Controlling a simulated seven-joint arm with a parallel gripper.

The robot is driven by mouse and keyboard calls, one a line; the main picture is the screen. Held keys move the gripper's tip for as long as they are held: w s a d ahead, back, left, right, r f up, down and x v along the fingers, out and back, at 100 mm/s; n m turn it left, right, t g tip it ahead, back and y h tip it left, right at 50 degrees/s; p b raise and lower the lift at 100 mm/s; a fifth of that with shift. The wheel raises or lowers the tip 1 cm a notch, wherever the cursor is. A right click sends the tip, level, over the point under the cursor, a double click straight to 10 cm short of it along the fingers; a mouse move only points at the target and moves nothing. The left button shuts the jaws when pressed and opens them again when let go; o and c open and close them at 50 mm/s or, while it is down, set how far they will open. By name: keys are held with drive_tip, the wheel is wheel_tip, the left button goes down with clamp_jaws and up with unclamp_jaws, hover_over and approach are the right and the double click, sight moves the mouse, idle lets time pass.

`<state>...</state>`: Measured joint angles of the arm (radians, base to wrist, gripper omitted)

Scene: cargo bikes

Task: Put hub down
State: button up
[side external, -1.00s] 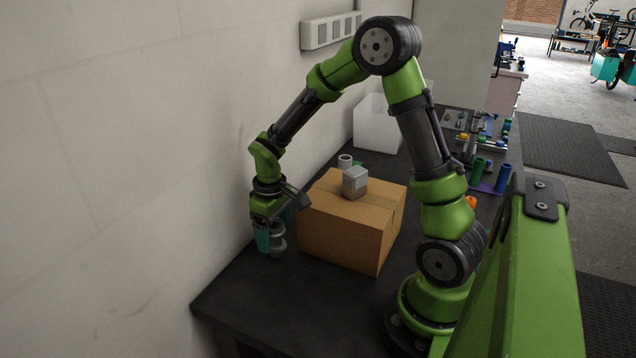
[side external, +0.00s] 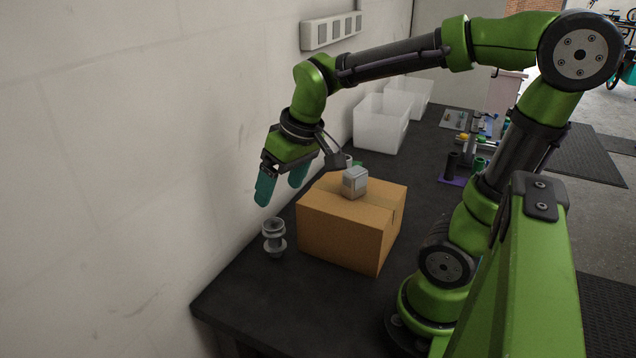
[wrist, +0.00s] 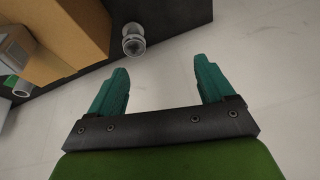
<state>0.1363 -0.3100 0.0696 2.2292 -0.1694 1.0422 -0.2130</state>
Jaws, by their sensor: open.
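The grey metal hub (side external: 274,238) stands upright on the dark bench top, between the wall and the cardboard box, apart from my gripper. In the wrist view the hub (wrist: 134,40) shows from above near the bench edge, beyond the fingertips. My gripper (side external: 280,190) is open and empty, above the hub and close to the wall. Its two teal fingers (wrist: 164,75) are spread wide with nothing between them.
A closed cardboard box (side external: 345,228) stands right of the hub, with a grey block (side external: 355,182) on top. White bins (side external: 380,125) stand behind it. Tools and small parts (side external: 470,145) lie farther back. The bench front (side external: 265,295) is clear.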

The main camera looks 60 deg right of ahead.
drive_tip(key=s+a+r+m+t+y, duration=0.1)
drive_tip(key=s+a+r+t, duration=0.1)
drive_tip(key=s, duration=0.4)
drive_tip(key=shift+s+a+r+m+t+y, duration=0.2)
drive_tip(key=shift+a+m+t+y, duration=0.15)
drive_tip(key=shift+a+t, duration=0.4)
idle(0.5)
